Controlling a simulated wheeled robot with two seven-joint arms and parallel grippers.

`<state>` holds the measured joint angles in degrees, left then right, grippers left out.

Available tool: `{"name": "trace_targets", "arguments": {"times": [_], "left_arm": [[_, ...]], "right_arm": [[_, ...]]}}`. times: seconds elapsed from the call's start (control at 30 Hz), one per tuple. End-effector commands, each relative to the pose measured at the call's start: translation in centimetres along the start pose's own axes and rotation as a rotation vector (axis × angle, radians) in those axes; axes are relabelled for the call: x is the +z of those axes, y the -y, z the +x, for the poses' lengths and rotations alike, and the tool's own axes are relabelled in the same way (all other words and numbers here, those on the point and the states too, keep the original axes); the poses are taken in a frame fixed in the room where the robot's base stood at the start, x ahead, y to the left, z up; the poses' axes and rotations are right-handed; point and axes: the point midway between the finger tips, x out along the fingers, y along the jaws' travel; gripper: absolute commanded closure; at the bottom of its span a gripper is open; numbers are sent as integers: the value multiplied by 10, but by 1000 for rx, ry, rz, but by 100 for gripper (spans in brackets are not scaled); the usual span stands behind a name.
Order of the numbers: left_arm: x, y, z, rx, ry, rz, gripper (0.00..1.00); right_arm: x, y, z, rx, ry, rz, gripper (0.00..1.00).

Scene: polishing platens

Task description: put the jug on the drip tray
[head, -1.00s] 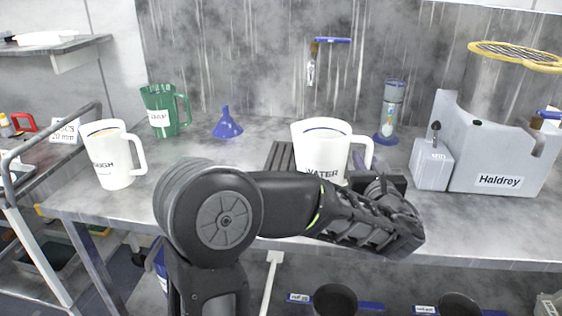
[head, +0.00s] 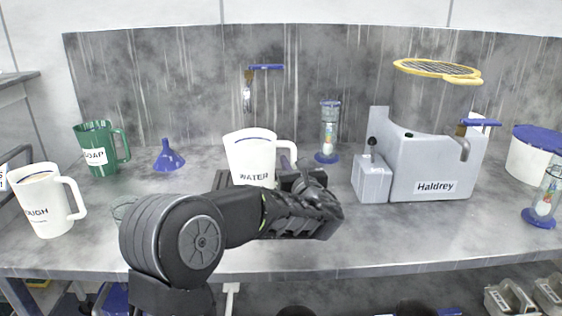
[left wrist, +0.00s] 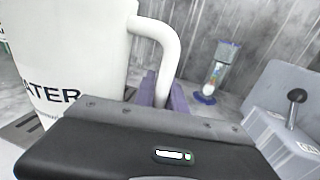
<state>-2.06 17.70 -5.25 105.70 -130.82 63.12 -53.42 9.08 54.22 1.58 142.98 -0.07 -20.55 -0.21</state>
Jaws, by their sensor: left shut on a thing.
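The white jug marked WATER (head: 250,155) stands upright at the middle of the bench. My left gripper (head: 303,178) is shut on its handle, low down on the right side. The left wrist view shows the jug's white wall (left wrist: 70,45) and the handle (left wrist: 168,45) running down to the purple-grey fingers (left wrist: 158,94). The dark slatted drip tray (head: 222,181) shows at the jug's lower left, mostly hidden behind the jug and my arm. I cannot tell whether the jug's base touches it. My right gripper is out of view.
A white jug marked ROUGH (head: 40,205), a green SOAP jug (head: 97,150) and a blue funnel (head: 168,158) stand left. A timer-like tube (head: 329,135) and the grey Haldrey machine (head: 435,170) stand right. The front right of the bench (head: 420,235) is clear.

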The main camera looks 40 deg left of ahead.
Motion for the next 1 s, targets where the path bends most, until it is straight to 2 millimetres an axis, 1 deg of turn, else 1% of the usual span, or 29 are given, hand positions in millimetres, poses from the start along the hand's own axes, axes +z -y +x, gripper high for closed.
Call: {"name": "trace_targets", "arguments": {"times": [0.03, 0.1, 0.2, 0.3, 0.4, 0.73, 0.87, 0.9, 1.0], "left_arm": [[2, -1, 15, 4, 2, 2, 100], [2, -1, 33, 4, 2, 1, 100], [2, -1, 54, 2, 2, 1, 100], [2, 0, 67, 0, 2, 1, 100], [2, 0, 73, 0, 3, 1, 100], [2, 0, 74, 0, 3, 1, 100], [1, 0, 84, 0, 2, 2, 100], [-7, 0, 83, -1, -1, 2, 100], [-20, 0, 83, 0, 1, 3, 100]], "right_arm": [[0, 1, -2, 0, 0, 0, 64], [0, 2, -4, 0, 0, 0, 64], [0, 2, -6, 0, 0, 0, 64], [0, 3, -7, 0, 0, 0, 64], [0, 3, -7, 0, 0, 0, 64], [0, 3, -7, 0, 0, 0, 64], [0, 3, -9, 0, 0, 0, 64], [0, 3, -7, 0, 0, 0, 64], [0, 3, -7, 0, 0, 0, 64]]}}
